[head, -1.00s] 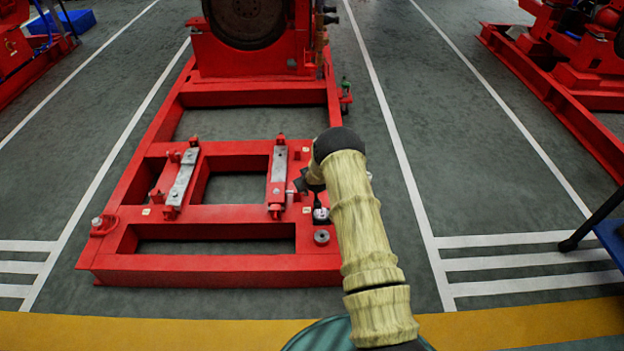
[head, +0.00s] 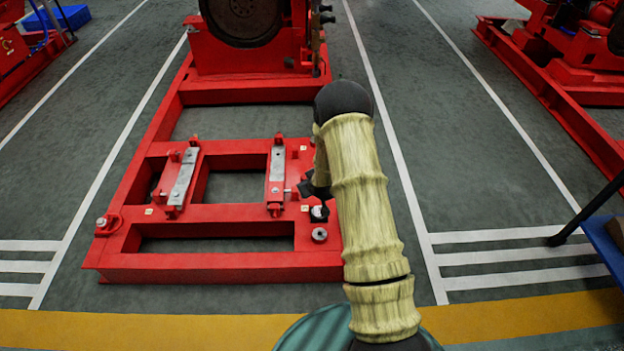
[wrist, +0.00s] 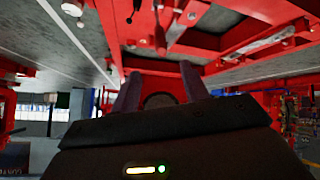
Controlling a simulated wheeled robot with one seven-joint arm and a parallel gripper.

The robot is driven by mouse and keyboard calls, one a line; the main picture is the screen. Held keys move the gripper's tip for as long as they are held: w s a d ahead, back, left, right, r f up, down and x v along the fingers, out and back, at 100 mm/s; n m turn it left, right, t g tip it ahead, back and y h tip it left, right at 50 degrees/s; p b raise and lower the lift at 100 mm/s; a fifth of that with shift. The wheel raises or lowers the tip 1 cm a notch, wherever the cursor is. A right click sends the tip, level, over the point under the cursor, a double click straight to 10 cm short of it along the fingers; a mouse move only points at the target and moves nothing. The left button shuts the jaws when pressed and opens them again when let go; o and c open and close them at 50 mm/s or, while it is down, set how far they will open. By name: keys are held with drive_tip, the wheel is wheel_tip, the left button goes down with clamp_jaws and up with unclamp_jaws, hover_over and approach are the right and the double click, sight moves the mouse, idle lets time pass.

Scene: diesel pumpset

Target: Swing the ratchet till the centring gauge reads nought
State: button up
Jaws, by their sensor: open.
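The red base frame (head: 190,275) of the pumpset lies on the floor ahead. Two grey metal strips, left (head: 182,178) and right (head: 278,165), lie across its inner rails with red bolt blocks at their ends. A small grey round fitting (head: 319,212) on a dark patch and a round metal disc (head: 319,234) sit at its right front corner. I cannot tell which part is the ratchet or the gauge, and no reading shows. My gripper (head: 306,188) is above the right rail, partly hidden by my arm. In the wrist view my gripper (wrist: 158,78) shows two spread fingers with nothing between them.
The engine with a dark flywheel (head: 243,15) stands at the frame's far end. Other red machines stand at left (head: 30,55) and right (head: 570,80). A blue surface (head: 607,240) with a dark leg is at the right edge. Floor beside the frame is clear.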

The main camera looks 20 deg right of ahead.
drive_tip(key=shift+s+r, duration=0.15)
drive_tip(key=shift+r, duration=0.05)
drive_tip(key=s+a+r+m+g, duration=0.1)
drive_tip(key=s+a+r+g, duration=0.2)
drive_tip(key=s+r, duration=0.8)
drive_tip(key=s+a+r+m+g, duration=0.1)
drive_tip(key=s+a+r+g, duration=0.2)
drive_tip(key=s+r, duration=0.8)
drive_tip(key=s+a, duration=0.1)
drive_tip(key=s, duration=0.6)
drive_tip(key=shift+s+a+r+m, duration=0.15)
drive_tip(key=shift+s+r+m, duration=0.1)
drive_tip(key=shift+s+m, duration=0.1)
drive_tip(key=shift+c, duration=1)
drive_tip(key=shift+w, duration=0.15)
